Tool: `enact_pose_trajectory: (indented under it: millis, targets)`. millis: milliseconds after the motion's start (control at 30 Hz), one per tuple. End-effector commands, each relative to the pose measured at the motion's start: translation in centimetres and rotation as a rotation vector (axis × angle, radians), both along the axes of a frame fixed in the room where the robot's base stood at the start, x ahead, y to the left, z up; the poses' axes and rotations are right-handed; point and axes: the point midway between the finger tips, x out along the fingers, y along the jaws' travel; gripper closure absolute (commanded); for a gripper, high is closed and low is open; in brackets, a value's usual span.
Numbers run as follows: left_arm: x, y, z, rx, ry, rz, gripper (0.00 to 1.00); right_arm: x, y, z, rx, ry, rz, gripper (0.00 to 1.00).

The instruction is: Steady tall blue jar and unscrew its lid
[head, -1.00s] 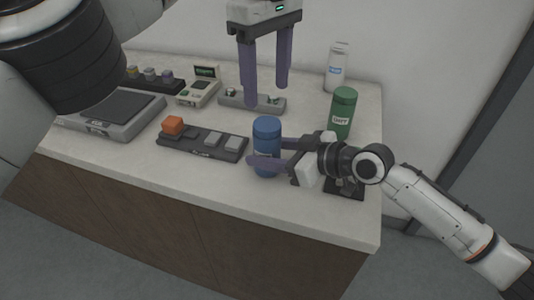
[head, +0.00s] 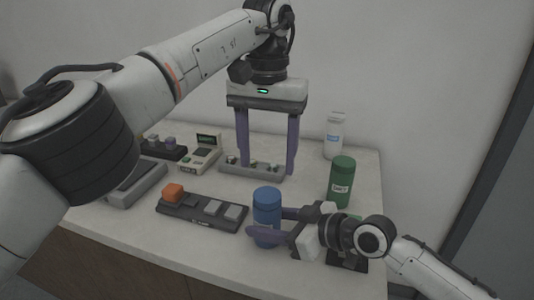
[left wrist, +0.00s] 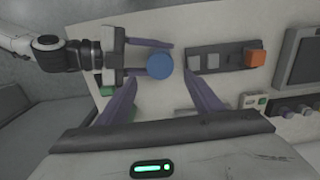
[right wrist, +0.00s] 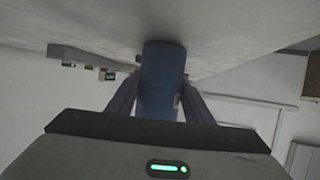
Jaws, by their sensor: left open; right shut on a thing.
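The tall blue jar (head: 267,207) stands upright near the front of the counter, with its blue lid on top. My right gripper (head: 268,224) is shut on the jar's body from the right side; the jar also fills the middle of the right wrist view (right wrist: 162,85). My left gripper (head: 267,172) is open and empty, fingers pointing down, above and behind the jar. In the left wrist view the round blue lid (left wrist: 159,66) shows beyond the left gripper's open fingers (left wrist: 163,88), not between them.
A green jar (head: 342,182) and a white bottle (head: 334,136) stand at the right. A dark tray (head: 200,212) with an orange block (head: 172,192) lies left of the blue jar. A small device (head: 201,153) and a grey holder (head: 240,168) sit farther back.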

Motion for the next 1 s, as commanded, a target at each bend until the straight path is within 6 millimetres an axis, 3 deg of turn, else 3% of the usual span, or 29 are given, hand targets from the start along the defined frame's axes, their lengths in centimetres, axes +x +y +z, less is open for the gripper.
enact_pose_trajectory:
  millis: [500,933,1000]
  targets:
    - [0.0,0.1,-6.8,0.000,0.001,-0.011,0.40,0.0,0.0,0.0,0.000,0.000,-0.001,1.00]
    - [0.0,0.0,-7.9,-0.001,-0.001,-0.010,0.40,0.0,0.0,0.0,0.000,0.000,-0.001,1.00]
    - [0.0,0.0,-7.9,-0.001,-0.001,-0.010,0.50,0.0,0.0,0.0,-0.001,-0.001,-0.001,1.00]
